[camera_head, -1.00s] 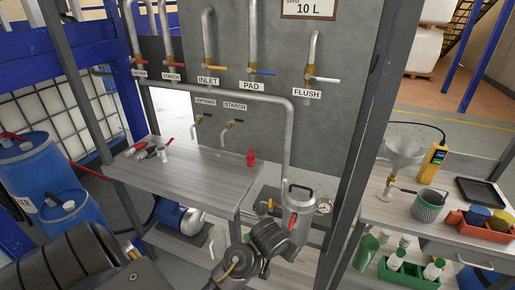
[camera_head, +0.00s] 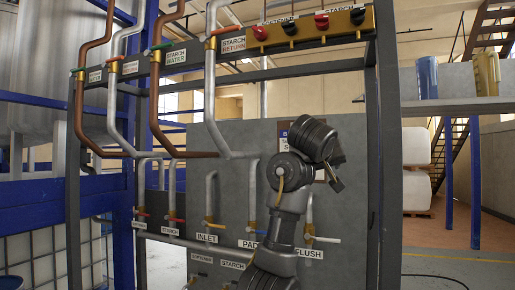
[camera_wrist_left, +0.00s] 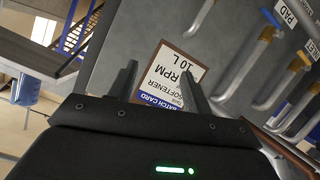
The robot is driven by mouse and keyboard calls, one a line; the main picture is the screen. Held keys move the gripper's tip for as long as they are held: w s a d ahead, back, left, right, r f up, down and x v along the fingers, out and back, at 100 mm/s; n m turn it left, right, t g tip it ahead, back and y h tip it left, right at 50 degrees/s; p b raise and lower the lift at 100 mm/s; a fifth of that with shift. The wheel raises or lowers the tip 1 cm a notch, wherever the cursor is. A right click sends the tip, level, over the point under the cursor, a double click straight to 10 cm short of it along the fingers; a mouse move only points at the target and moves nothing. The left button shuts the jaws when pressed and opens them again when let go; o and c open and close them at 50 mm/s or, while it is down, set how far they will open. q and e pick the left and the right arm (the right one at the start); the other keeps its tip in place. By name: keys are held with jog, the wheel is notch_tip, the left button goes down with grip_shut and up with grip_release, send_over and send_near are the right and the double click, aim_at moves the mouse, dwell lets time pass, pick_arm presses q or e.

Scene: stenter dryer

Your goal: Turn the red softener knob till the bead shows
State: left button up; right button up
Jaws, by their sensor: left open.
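The red softener knob (camera_head: 260,32) sits on a brass block (camera_head: 310,27) high on the rack, under a label reading SOFTENER that is partly cut off. A black knob (camera_head: 290,28) is beside it. Another red knob (camera_head: 321,20) and black knob (camera_head: 357,15) are under the STARCH label. No bead can be made out. My left gripper (camera_head: 337,178) is below the knobs in front of the grey panel, small and dark in the head view. In the left wrist view its two fingers (camera_wrist_left: 160,68) are apart and empty, with the batch card (camera_wrist_left: 172,78) beyond them. My right gripper is not in view.
Pipes with coloured valve handles run down the rack's left side. The grey panel (camera_head: 340,230) has INLET, PAD and FLUSH valves low on it. A rack post (camera_head: 388,150) stands right of my arm. A shelf (camera_head: 455,106) with a blue mug (camera_head: 428,77) and yellow mug (camera_head: 486,75) is farther right.

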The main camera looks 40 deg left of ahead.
pick_arm(q)
jog(key=s+a+r+n+t, duration=0.1)
jog(key=s+r, duration=0.4)
jog(key=r, duration=0.5)
jog(key=n+t+y, duration=0.2)
jog(key=n+y, duration=0.1)
jog(key=n, duration=0.2)
send_near(257, 29)
jog(key=p+x, duration=0.6)
jog(key=x, duration=0.3)
jog(key=shift+w+a, duration=0.1)
jog(key=shift+w, duration=0.1)
jog(key=c, duration=1)
